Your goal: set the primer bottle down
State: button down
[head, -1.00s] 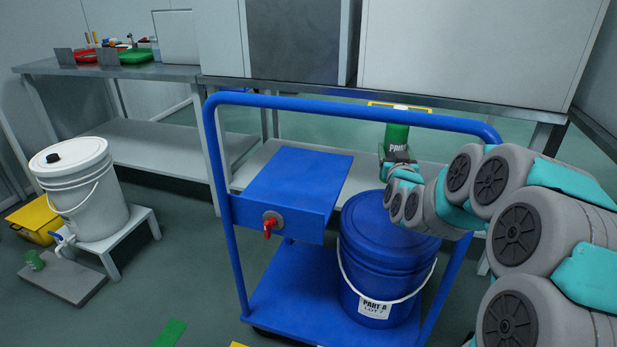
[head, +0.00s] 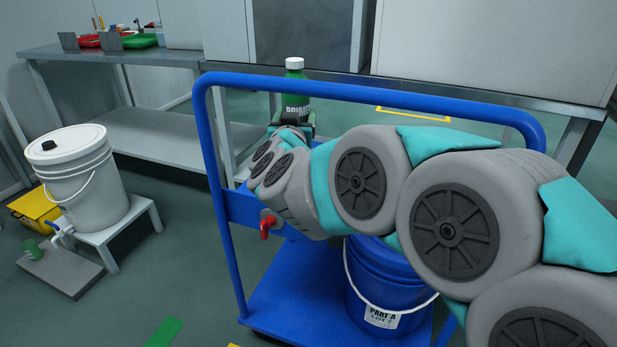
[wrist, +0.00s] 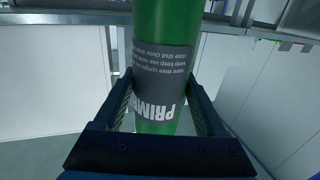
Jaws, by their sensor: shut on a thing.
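The primer bottle is green with a white cap and a grey label (head: 295,102). It is upright in the head view, behind the blue cart's top bar. My gripper (head: 291,128) is shut on the bottle's lower part. In the wrist view, the bottle (wrist: 163,110) stands between the two fingers of my gripper (wrist: 160,112), its label reading "PRIM". The blue cart shelf below is mostly hidden by my arm, so I cannot tell the bottle's height over it.
A white bucket (head: 80,180) sits on a stand at left. A steel bench (head: 120,55) holds trays at the back.

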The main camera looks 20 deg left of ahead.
jog(key=shift+s+a, duration=0.55)
jog(key=shift+s, duration=0.05)
jog(key=shift+s+a+f, duration=0.1)
jog(key=shift+s+a, duration=0.05)
jog(key=shift+s, duration=0.05)
notch_tip(320, 180, down, 10)
jog(key=shift+r+b, duration=0.2)
jog(key=shift+b, duration=0.4)
jog(key=shift+f, duration=0.2)
grip_release()
jog(key=shift+r, duration=0.1)
jog(key=shift+s+r, duration=0.1)
jog(key=shift+s, duration=0.05)
jog(key=v, duration=1.2)
